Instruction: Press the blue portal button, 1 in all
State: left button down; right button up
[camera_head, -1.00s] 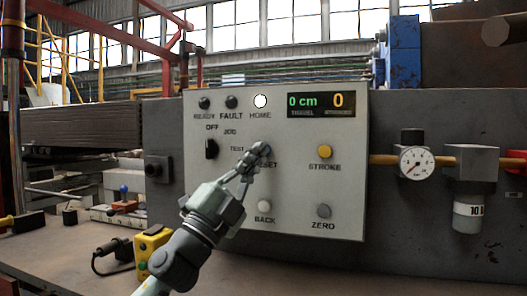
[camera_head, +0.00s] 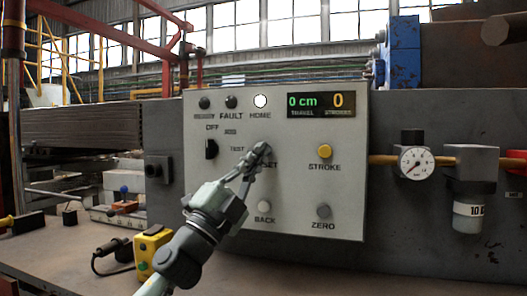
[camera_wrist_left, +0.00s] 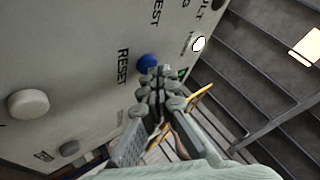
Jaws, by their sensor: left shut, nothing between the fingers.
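A round blue button (camera_wrist_left: 147,62) shows in the left wrist view beside the word RESET on the pale control panel (camera_head: 290,205). In the head view my fingers hide it. My left gripper (camera_head: 262,149) is shut and empty, its fingertips at the RESET button's place. In the left wrist view the shut fingertips (camera_wrist_left: 160,74) are right beside the blue button and overlap its edge; I cannot tell whether they touch it. My right gripper is not in view.
The panel also bears a yellow STROKE button (camera_head: 325,151), a white BACK button (camera_head: 264,206), a grey ZERO button (camera_head: 323,210), a black selector (camera_head: 211,149) and a display (camera_head: 321,105). A pressure gauge (camera_head: 416,163) sits to the right. A yellow box (camera_head: 152,246) stands on the bench.

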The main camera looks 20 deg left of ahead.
pick_arm(q)
jog(key=shift+w, duration=0.15)
dwell(0.3)
jog(key=shift+s+a, duration=0.1)
jog(key=shift+s, duration=0.8)
jog(key=s+p, duration=0.1)
jog(key=s, duration=0.4)
dwell(0.5)
